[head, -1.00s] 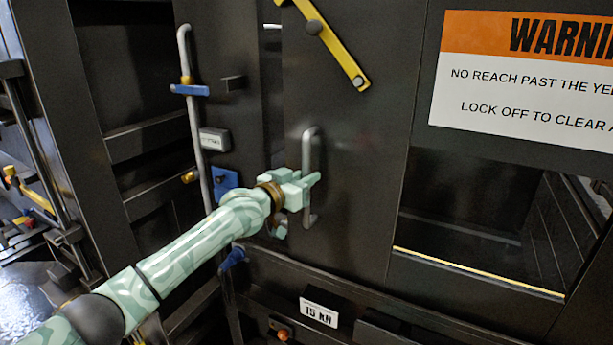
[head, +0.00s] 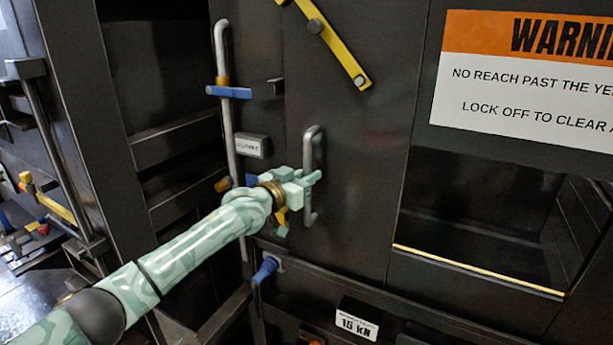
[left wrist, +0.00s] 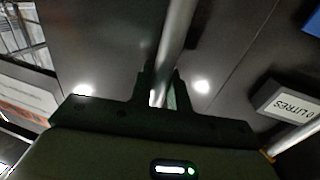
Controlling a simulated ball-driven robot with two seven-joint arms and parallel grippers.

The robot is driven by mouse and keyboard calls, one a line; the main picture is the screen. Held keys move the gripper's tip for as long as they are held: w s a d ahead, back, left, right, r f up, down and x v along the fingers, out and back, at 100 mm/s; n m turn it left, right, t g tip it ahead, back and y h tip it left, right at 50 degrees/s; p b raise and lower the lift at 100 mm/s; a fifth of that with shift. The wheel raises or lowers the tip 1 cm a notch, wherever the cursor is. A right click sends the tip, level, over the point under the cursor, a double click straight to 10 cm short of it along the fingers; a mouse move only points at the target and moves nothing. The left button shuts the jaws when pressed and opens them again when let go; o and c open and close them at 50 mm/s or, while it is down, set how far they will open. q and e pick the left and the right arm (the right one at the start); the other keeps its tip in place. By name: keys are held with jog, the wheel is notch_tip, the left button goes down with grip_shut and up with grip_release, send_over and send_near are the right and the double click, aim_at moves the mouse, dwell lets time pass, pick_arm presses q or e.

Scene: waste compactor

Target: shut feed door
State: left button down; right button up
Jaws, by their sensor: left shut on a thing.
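The feed door (head: 355,150) is a dark panel with a vertical grey bar handle (head: 307,150) near its left edge. My left gripper (head: 303,182) is shut on this handle at about mid-height. In the left wrist view the handle (left wrist: 178,35) runs down between the two dark fingers (left wrist: 160,92). The door's left edge is close to the dark post (head: 262,60) beside it; I cannot tell whether it is fully closed. My right gripper is not in view.
A yellow bar (head: 325,42) sits above the handle. A grey rod (head: 228,130) with a blue clip (head: 229,92) stands left of the door. A warning sign (head: 530,75) and a dark opening with a yellow edge (head: 480,271) are to the right. A 15 kN plate (head: 357,323) is below.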

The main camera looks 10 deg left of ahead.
pick_arm(q)
jog(key=shift+a, duration=0.15)
jog(key=c, duration=1.4)
grip_release()
jog(key=shift+w+a, duration=0.1)
jog(key=shift+a, duration=0.1)
jog(key=b+v, duration=0.1)
jog(key=v, duration=1.5)
jog(key=shift+a+f+b, duration=0.1)
jog(key=shift+a+b, duration=0.05)
jog(key=shift+b, duration=0.2)
